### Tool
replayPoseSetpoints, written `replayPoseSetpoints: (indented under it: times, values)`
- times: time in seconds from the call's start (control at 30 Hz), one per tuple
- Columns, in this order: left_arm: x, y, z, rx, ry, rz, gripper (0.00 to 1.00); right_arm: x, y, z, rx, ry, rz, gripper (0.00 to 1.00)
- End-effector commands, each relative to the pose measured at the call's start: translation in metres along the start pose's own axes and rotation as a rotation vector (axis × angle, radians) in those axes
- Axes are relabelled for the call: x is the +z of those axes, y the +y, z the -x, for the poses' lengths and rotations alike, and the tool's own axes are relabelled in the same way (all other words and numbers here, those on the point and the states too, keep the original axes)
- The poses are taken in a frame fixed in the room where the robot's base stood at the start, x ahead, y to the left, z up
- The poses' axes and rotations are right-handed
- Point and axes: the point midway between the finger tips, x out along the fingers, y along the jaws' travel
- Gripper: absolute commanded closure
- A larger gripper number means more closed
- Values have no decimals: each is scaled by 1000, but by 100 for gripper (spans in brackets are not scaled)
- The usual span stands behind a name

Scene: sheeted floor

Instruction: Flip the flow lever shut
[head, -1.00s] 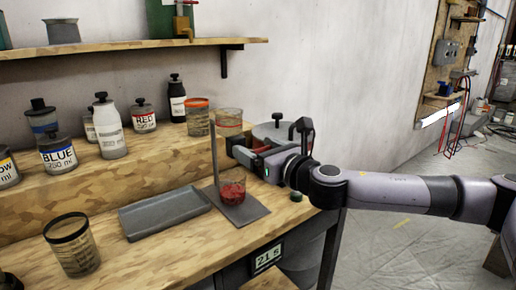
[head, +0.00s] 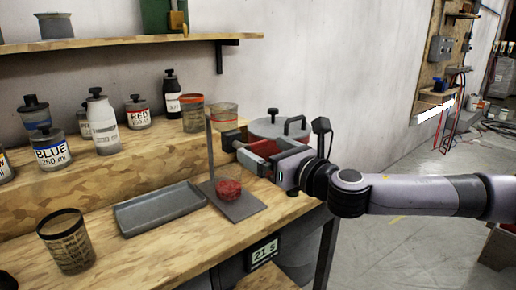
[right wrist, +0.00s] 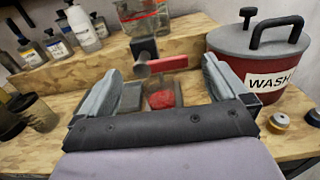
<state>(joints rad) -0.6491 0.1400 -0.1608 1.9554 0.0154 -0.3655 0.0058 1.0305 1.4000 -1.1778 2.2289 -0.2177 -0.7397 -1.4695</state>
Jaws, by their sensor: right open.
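The red flow lever (right wrist: 168,63) shows in the right wrist view, its handle sticking out sideways to the right from a metal valve under a clear vessel (right wrist: 143,20). My right gripper (head: 240,150) is open and reaches in from the right beside the stand. In the right wrist view its fingers (right wrist: 163,82) lie to either side of the lever, apart from each other, with nothing held. Whether a finger touches the lever is unclear. A beaker of red contents (head: 229,189) stands below on the stand's grey base (head: 243,207). My left gripper is out of view.
The lidded wash bucket (right wrist: 265,85) stands close on the right. The stand's upright rod (head: 210,150) is left of my gripper. A grey tray (head: 160,208), a mesh-like cup (head: 66,242) and several labelled bottles stand left. A timer (head: 264,254) reads 21 s.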

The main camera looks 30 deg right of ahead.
Motion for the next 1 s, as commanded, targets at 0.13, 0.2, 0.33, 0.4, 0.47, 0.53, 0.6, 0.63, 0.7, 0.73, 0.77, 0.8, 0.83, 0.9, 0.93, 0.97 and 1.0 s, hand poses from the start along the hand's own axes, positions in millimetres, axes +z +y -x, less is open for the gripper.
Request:
replayPoseSetpoints:
  times: [0.13, 0.2, 0.33, 0.4, 0.47, 0.53, 0.6, 0.63, 0.7, 0.73, 0.77, 0.8, 0.83, 0.9, 0.93, 0.97, 1.0]
  values:
    - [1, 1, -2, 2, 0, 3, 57, -1, -1, 17, -1, 0, 1, 0]
    - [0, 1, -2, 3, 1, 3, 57, -1, -1, 21, -2, 1, 0, 0]
    - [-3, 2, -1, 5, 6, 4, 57, 0, 0, 25, -1, 0, -1, 0]
    - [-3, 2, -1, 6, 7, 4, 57, 0, 0, 25, -1, 0, -1, 0]
    - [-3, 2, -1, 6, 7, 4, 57, 0, 0, 25, -1, 0, -1, 0]
    - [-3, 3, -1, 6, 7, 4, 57, 0, 0, 25, -1, 0, -1, 0]
    - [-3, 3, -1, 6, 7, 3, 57, 0, 0, 25, -1, 0, -1, 0]
    - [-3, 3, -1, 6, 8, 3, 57, 0, 0, 25, -1, 0, -1, 0]
    - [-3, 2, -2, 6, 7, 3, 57, 0, 0, 25, -1, 0, -1, 0]
    - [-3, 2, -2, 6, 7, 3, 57, 0, 0, 25, -1, 0, -1, 0]
    - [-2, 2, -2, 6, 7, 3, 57, 0, 0, 25, -1, 0, -1, 0]
    - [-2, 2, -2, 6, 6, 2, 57, 0, 0, 25, -1, 0, -1, 0]
    - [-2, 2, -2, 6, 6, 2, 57, 0, 0, 25, -1, 0, -1, 0]
    - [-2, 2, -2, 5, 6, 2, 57, 0, 0, 25, -1, 0, -1, 0]
    - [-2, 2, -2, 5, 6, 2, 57, 0, 0, 25, -1, 0, -1, 0]
    - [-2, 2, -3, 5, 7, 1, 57, 0, 0, 25, -1, 0, -1, 0]
    - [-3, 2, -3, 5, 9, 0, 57, 0, 0, 25, -1, 0, -1, 0]
